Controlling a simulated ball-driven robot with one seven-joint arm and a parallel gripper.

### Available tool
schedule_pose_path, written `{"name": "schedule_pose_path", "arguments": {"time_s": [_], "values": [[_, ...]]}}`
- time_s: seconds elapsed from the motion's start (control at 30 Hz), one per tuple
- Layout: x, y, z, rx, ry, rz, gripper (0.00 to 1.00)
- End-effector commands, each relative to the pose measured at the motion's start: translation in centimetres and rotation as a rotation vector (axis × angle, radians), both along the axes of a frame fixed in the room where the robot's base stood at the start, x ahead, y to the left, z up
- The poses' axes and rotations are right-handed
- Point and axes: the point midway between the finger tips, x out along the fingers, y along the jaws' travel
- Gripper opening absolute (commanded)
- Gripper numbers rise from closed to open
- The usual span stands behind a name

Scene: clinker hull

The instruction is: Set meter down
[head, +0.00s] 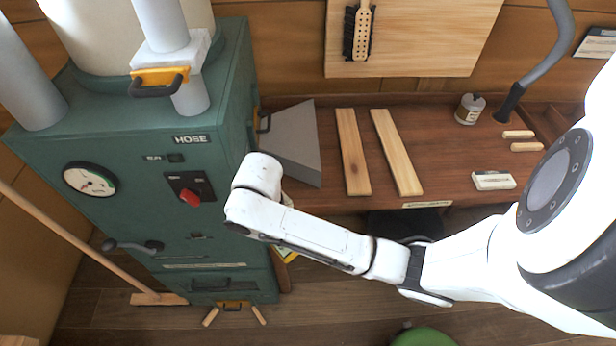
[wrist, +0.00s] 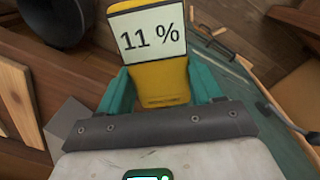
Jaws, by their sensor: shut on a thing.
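The meter (wrist: 160,80) is yellow, with a white display that reads 11 %. In the wrist view it stands between the two teal fingers of my gripper (wrist: 161,92), which is shut on it. In the head view my white arm hides the gripper and most of the meter; a small yellow patch (head: 290,256) shows just below the arm, beside the green cabinet.
A green cabinet (head: 135,215) with a gauge and red switch stands at left. The wooden bench (head: 440,155) holds a grey wedge-shaped piece (head: 292,145), two wood strips (head: 352,150), a small can (head: 470,108) and a white block (head: 493,180). A green round thing (head: 424,338) is at the bottom.

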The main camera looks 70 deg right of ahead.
Motion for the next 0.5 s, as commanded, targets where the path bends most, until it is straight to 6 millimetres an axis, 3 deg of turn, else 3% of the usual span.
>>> {"name": "schedule_pose_path", "arguments": {"time_s": [0.1,0.5], "values": [[1.9,3.6,-0.8,0.001,0.001,0.116,0.24],[6.5,11.5,-2.6,-0.003,0.002,0.389,0.24]]}}
